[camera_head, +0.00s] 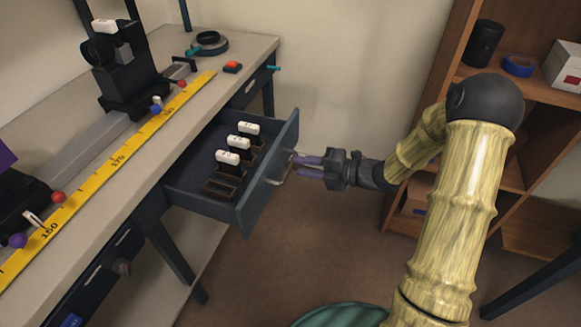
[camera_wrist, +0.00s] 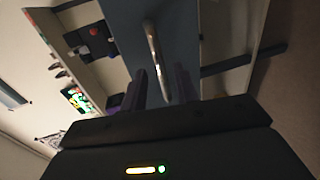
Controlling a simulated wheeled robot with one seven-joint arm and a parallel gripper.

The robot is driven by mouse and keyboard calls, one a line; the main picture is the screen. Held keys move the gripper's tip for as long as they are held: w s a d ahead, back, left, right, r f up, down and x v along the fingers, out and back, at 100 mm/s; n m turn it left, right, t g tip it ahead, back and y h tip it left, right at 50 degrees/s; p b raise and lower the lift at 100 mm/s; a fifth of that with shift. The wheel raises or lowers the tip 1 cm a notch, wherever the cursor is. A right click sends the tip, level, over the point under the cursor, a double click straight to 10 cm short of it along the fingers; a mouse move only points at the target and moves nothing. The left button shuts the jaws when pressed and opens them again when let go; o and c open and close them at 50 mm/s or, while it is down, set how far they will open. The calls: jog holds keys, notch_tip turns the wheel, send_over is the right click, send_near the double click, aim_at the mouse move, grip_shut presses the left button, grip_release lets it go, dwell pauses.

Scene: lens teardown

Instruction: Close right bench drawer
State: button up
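The right bench drawer (camera_head: 218,208) is pulled far out from under the bench, with its dark blue front (camera_head: 268,180) facing my arm. Its metal bar handle (camera_head: 279,181) is on that front and also shows in the wrist view (camera_wrist: 155,55). My gripper (camera_head: 297,166) is at the handle, with its purple fingers pointing at the drawer front. In the wrist view the fingers (camera_wrist: 162,86) are apart, with the lower end of the handle between them and a gap visible on each side. Whether a finger touches the handle cannot be told.
Several white-topped items (camera_head: 239,142) stand in slots in the drawer. The bench top (camera_head: 225,58) holds a yellow ruler (camera_head: 118,160), a black mount (camera_head: 130,75) and a red button (camera_head: 232,67). Wooden shelves (camera_head: 448,50) stand right. A green rounded object (camera_head: 340,315) is at the bottom.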

aim_at(291, 163)
jog(key=x, duration=0.4)
jog(key=shift+a+f+b, duration=0.1)
jog(key=shift+a+b, duration=0.15)
jog(key=shift+b, duration=0.05)
grip_shut()
